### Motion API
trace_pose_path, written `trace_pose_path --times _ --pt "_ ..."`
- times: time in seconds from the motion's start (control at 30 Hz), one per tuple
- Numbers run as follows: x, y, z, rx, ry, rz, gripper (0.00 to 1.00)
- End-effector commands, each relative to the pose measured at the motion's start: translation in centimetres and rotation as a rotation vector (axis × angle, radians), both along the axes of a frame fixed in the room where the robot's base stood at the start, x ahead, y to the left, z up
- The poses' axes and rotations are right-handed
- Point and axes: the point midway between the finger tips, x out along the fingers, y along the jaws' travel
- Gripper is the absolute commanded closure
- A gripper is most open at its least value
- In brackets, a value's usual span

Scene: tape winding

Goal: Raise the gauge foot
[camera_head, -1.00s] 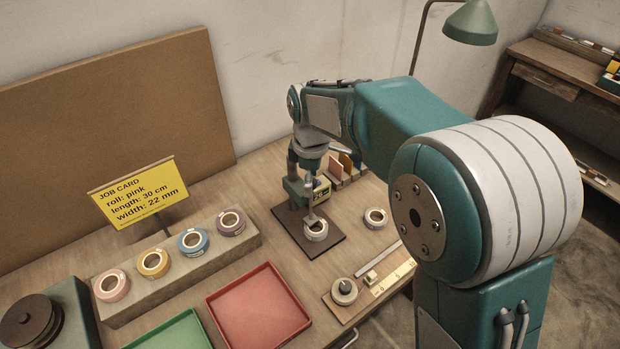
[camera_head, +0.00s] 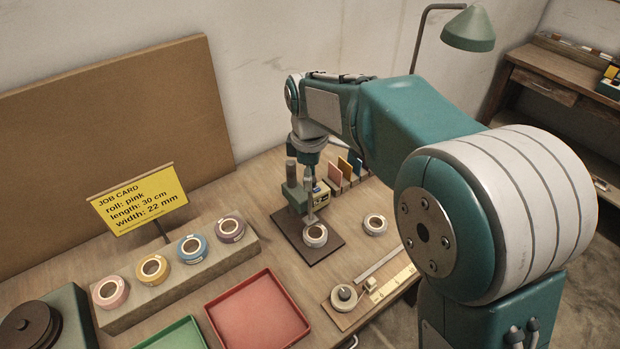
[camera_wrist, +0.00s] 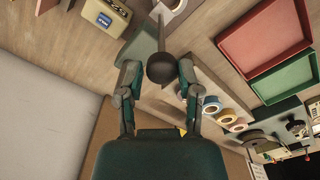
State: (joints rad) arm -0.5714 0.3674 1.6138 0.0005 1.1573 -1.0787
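The thickness gauge stands on a dark base plate (camera_head: 326,247), with a green column (camera_head: 293,179) and a small display box (camera_head: 321,193). The box also shows in the wrist view (camera_wrist: 104,18). A thin grey spindle (camera_head: 311,214) reaches down at a white tape roll (camera_head: 315,236) on the plate. Whether the foot touches the roll is unclear. In the wrist view a dark round knob (camera_wrist: 162,68) tops the spindle. My gripper (camera_wrist: 160,72) is open, one finger each side of the knob, with visible gaps. It also shows above the gauge in the head view (camera_head: 311,168).
A second white roll (camera_head: 375,224) lies right of the plate. Upright coloured cards (camera_head: 345,168) stand behind. Several tape rolls sit on a block (camera_head: 215,259) at left. A red tray (camera_head: 258,308), green tray (camera_head: 172,335) and ruler board (camera_head: 352,316) lie in front.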

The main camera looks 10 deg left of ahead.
Motion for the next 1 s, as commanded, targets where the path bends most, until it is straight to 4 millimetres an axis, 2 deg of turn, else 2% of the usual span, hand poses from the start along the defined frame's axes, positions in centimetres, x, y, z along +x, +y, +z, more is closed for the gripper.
trace_pose_path --times 0.4,0.53,1.0 --pt "0.0 -0.1 0.1 0.000 0.000 0.000 0.27" --pt "0.0 -0.1 1.0 0.001 -0.001 0.000 0.27" --pt "0.1 0.2 9.9 0.000 -0.002 0.000 0.27"
